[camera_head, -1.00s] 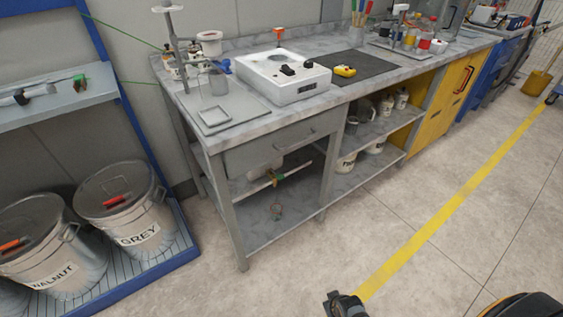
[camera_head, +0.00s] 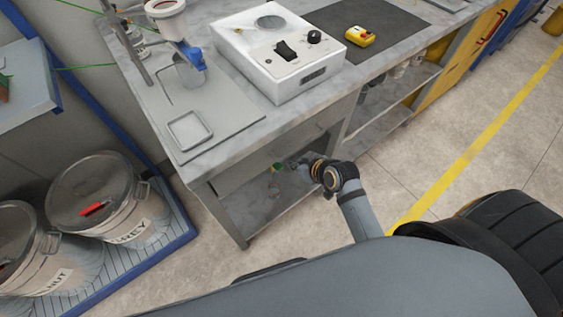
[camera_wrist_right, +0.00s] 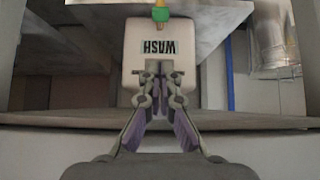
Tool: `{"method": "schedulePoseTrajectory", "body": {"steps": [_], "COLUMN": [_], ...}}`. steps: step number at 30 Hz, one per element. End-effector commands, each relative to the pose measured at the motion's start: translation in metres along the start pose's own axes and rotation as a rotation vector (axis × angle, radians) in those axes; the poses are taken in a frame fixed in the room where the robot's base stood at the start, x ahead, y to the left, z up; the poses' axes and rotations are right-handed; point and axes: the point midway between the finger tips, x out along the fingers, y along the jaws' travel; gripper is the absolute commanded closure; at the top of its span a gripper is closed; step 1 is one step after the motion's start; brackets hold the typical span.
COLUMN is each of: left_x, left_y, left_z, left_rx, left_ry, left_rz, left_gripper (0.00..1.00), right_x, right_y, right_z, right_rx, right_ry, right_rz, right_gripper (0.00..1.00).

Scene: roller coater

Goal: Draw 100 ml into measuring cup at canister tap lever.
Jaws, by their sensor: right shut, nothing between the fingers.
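In the right wrist view, a white canister (camera_wrist_right: 135,75) shows with an upside-down "WASH" label. A green and yellow tap part (camera_wrist_right: 160,12) shows at its top edge in that picture. In the head view, a green piece at the tap (camera_head: 277,167) shows under the drawer, and the canister is mostly hidden. My left gripper is out of view.
The bench drawer (camera_head: 270,150) hangs over the tap. A bench leg (camera_head: 228,215) stands at the front left corner. Metal bins (camera_head: 95,195) stand on a blue rack at the left. The bench top carries a white device (camera_head: 290,75).

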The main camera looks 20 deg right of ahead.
Motion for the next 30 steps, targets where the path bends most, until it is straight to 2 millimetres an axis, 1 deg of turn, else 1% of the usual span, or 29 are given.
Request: {"method": "schedulePoseTrajectory", "body": {"steps": [2,5,15,17,18,21,24,30], "left_x": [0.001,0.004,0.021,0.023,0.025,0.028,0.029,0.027], "left_y": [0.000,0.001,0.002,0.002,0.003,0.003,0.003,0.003], "left_z": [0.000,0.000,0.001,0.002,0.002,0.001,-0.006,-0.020], "left_rx": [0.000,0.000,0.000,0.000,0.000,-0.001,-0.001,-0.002], "left_ry": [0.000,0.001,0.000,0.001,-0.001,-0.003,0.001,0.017], "left_rz": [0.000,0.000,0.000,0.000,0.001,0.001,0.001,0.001], "left_gripper": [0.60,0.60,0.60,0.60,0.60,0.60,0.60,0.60], "right_x": [0.004,0.018,0.091,0.103,0.109,0.118,0.125,0.129], "right_y": [0.000,0.000,0.000,0.000,0.000,0.000,0.000,0.000], "right_z": [0.000,0.000,0.001,0.001,0.007,0.018,0.025,0.028], "right_rx": [0.000,0.002,0.000,0.001,0.000,0.000,0.000,0.000], "right_ry": [0.001,0.002,0.002,0.000,-0.002,-0.002,0.000,0.000], "right_rz": [0.001,0.001,0.001,0.000,0.000,0.001,0.000,0.001], "right_gripper": [1.00,1.00,1.00,1.00,1.00,1.00,1.00,1.00]}}
